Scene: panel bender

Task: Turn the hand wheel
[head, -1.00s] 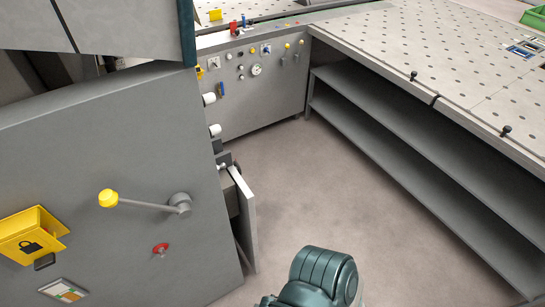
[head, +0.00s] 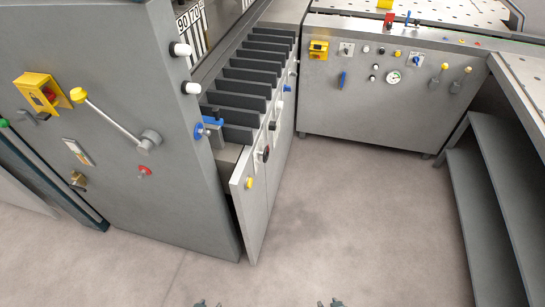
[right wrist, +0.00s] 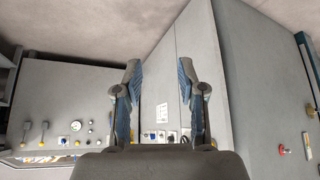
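Several controls sit on the machine, and I cannot tell for sure which one is the hand wheel. A blue round knob (head: 198,131) is at the grey housing's edge. A crank (head: 115,118) with a yellow ball end is on the housing's face. My right gripper (head: 330,303) shows only as tips at the bottom edge. In the right wrist view it (right wrist: 160,75) is open and empty, apart from the panels. My left gripper (head: 206,303) shows only as small tips.
The grey housing (head: 190,215) stands at left, with an angled narrow panel (head: 250,215) jutting out beside it. A control panel with a gauge (head: 393,77) is at the back. A shelf unit (head: 490,190) stands at right. The floor (head: 350,220) between is clear.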

